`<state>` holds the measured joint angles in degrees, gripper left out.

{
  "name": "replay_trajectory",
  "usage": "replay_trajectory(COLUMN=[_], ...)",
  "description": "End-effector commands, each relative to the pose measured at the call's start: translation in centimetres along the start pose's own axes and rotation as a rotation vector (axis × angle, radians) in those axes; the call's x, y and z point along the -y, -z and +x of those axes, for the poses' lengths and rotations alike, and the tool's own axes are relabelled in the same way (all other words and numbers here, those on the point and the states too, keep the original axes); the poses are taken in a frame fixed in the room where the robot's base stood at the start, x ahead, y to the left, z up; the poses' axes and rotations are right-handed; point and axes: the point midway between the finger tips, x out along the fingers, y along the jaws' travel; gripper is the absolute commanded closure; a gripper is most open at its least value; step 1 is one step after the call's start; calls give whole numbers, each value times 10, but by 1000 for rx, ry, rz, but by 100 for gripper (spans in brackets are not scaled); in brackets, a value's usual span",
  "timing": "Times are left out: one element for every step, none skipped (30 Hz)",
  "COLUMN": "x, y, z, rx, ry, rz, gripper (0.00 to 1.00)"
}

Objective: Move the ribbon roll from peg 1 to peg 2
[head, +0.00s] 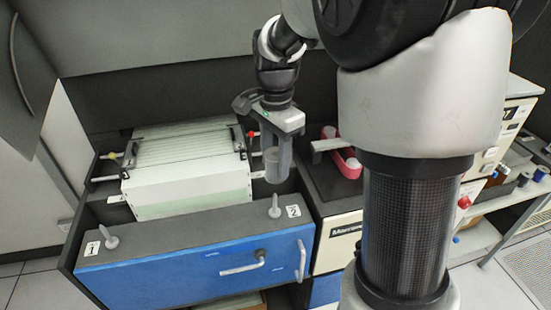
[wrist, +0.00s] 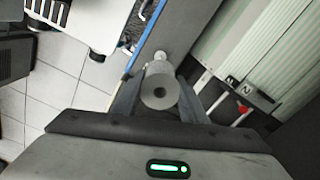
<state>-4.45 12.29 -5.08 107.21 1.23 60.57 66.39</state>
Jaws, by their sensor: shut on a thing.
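The grey ribbon roll (head: 271,160) is between the fingers of my gripper (head: 278,172), which is shut on it. In the head view the gripper hangs pointing down, above and behind peg 2 (head: 274,207). The wrist view shows the roll (wrist: 160,92) between both fingers, its centre hole facing the camera. A pale peg (wrist: 160,60) shows just beyond the roll there; I cannot tell which peg it is. Peg 1 (head: 110,238) stands bare at the left end of the dark ledge, by its "1" label. Peg 2 is bare too, by its "2" label.
Both pegs stand on the dark top edge of a blue-fronted drawer (head: 200,262) with handles. A long block of white cards (head: 190,165) fills the space behind. A pink object (head: 343,152) lies on the machine to the right. The ledge between the pegs is clear.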

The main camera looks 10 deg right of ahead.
Motion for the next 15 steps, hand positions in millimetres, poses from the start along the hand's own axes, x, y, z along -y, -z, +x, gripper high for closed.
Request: replay_trajectory(x=[0, 0, 0, 0, 0, 0, 0, 0, 0, 0, 0, 0, 0, 0, 0], y=[0, 0, 0, 0, 0, 0, 0, 0, 0, 0, 0, 0, 0, 0, 0], z=[2, 4, 6, 7, 9, 12, 14, 17, 20, 23, 26, 30, 32, 35, 38], rx=[0, 0, 0, 0, 0, 0, 0, 0, 0, 0, 0, 0, 0, 0, 0], ry=[0, 0, 0, 0, 0, 0, 0, 0, 0, -1, 0, 0, 0, 0, 0], rz=[-1, -1, 0, 0, 0, 0, 0, 0, 0, 0, 0, 0, 0, 0, 0], gripper=[86, 86, 86, 86, 86, 86, 86, 86, 86, 86, 86, 86, 86, 86, 86])
